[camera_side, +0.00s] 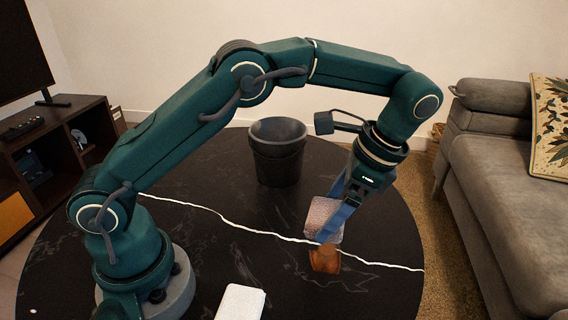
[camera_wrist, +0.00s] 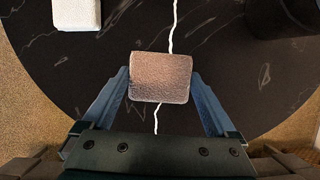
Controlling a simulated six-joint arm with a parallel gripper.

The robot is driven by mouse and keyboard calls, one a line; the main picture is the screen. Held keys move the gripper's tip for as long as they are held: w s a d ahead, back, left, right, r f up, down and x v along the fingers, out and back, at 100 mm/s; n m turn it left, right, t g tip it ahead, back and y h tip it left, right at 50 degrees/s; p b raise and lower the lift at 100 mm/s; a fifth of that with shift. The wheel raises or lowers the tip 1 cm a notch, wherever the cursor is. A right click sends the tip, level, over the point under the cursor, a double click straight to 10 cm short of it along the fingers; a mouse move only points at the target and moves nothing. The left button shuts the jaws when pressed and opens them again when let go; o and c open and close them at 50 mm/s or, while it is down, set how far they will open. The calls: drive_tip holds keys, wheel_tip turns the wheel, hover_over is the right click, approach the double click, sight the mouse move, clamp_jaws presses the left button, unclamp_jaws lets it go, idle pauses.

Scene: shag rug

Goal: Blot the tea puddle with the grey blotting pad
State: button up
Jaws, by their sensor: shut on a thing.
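The grey blotting pad (camera_side: 324,217) is a rough-textured block, looking slightly pinkish. My gripper (camera_side: 333,212) is shut on it, with a blue finger on either side. In the wrist view the pad (camera_wrist: 160,78) sits between the fingertips of my gripper (camera_wrist: 159,88). The tea puddle (camera_side: 325,261) is an orange-brown patch on the dark table, just below the pad in the side view. I cannot tell whether the pad touches it. In the wrist view the puddle does not show.
A white block (camera_side: 240,302) lies at the table's near edge; it also shows in the wrist view (camera_wrist: 76,13). A dark bucket (camera_side: 277,160) stands on the round black table (camera_side: 215,240) behind the pad. A grey sofa (camera_side: 500,190) is at right.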

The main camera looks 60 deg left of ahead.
sight(319, 255)
drive_tip(key=shift+d+f, duration=0.3)
drive_tip(key=shift+f, duration=3)
drive_tip(key=shift+f, duration=0.6)
drive_tip(key=shift+r, duration=3.6)
